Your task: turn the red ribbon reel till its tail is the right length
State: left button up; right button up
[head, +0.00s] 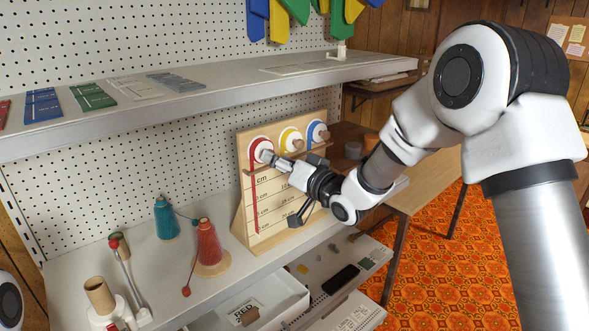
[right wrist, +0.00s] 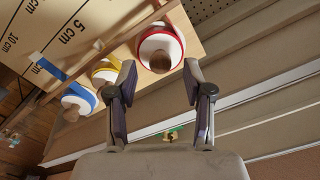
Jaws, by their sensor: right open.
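The red ribbon reel (head: 258,147) is the leftmost of three on an upright wooden board (head: 244,221). Its red tail (head: 255,205) hangs down the board's left side past several cm marks, ending near the lowest visible line; the exact reading is too small to tell. My right gripper (head: 279,162) is right in front of the red reel. In the right wrist view, its two fingers (right wrist: 158,82) are open and apart, with the red reel's white face and knob (right wrist: 160,57) just beyond the tips. Contact cannot be told. My left gripper is out of view.
A yellow reel (head: 289,138) and a blue reel (head: 315,131) sit close to the right of the red one. A shelf (head: 200,98) runs above. Teal (head: 165,219) and red (head: 207,243) thread cones stand at the left. An open drawer (head: 291,301) lies below.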

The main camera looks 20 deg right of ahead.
jog(key=v, duration=0.9)
jog(key=s+a+f+g+h+b, duration=0.1)
jog(key=s+f+g, duration=0.25)
jog(key=f, duration=0.85)
jog(key=s+a+f+g, duration=0.15)
jog(key=s+f, duration=0.25)
jog(key=f, duration=0.7)
jog(key=s+f+g+h+b, duration=0.1)
jog(key=s+f+g, duration=0.2)
jog(key=f, duration=0.9)
jog(key=s+d+f+n+g+h, duration=0.1)
jog(key=s+f+g, duration=0.3)
jog(key=s, duration=0.8)
jog(key=s+d+f+g+h, duration=0.2)
jog(key=s+f+g, duration=0.3)
jog(key=s+f, duration=0.4)
jog(key=s+h, duration=0.1)
jog(key=s, duration=0.2)
jog(key=shift+s+f+n, duration=0.25)
jog(key=shift+s+n, duration=0.05)
jog(key=shift+n, duration=0.1)
